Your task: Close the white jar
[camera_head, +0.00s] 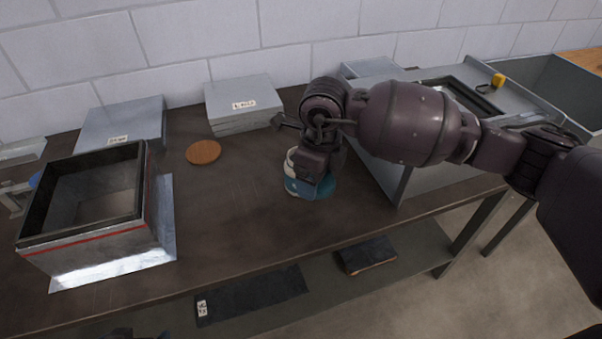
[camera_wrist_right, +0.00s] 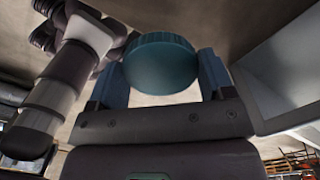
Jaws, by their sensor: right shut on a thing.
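The white jar (camera_head: 292,161) stands on the dark table in the head view, with a blue band and a white mark low on its side. My right gripper (camera_head: 315,178) comes down over it and hides much of its top and right side. In the right wrist view a round teal lid (camera_wrist_right: 160,65) with a ridged rim sits between the blue fingertips of my right gripper (camera_wrist_right: 162,80), which is shut on it. Something white (camera_wrist_right: 165,98) shows just below the lid between the fingers. I cannot tell whether the lid is seated. My left gripper is not in view.
A metal box (camera_head: 100,245) with a dark rim stands at the left of the table. A round wooden disc (camera_head: 203,152) and a stack of grey panels (camera_head: 243,103) lie behind. A grey metal duct piece (camera_head: 385,165) stands close right of the jar. The table's middle is clear.

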